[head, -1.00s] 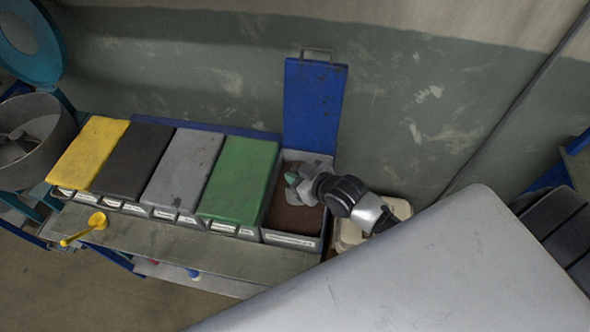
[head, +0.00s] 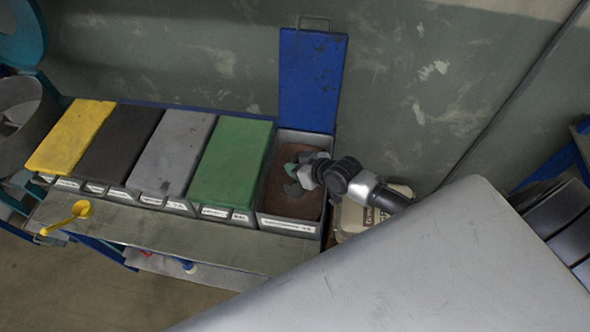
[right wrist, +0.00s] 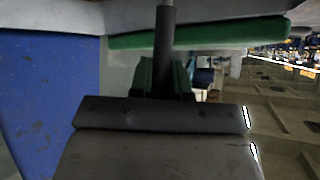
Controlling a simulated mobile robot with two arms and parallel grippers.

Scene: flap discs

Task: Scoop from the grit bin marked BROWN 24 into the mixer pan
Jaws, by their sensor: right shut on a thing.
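The rightmost grit bin (head: 290,226) is open, its blue lid (head: 310,80) standing up against the wall. Brown grit (head: 300,205) lies inside. Its front label is too small to read. My right gripper (head: 297,176) is over this bin, low near the grit. In the right wrist view its green fingers are shut on a dark rod-like handle (right wrist: 165,45). A grey piece below the gripper may be a scoop's bowl, but I cannot tell whether it holds grit. The grey mixer pan (head: 38,128) is at the far left, partly cut off. My left gripper is out of view.
Closed bins with yellow (head: 72,135), black (head: 118,148), grey (head: 172,153) and green (head: 231,163) lids stand in a row to the left. A yellow scoop (head: 80,209) lies on the bench ledge (head: 170,232). A pale tub (head: 350,222) stands right of the open bin.

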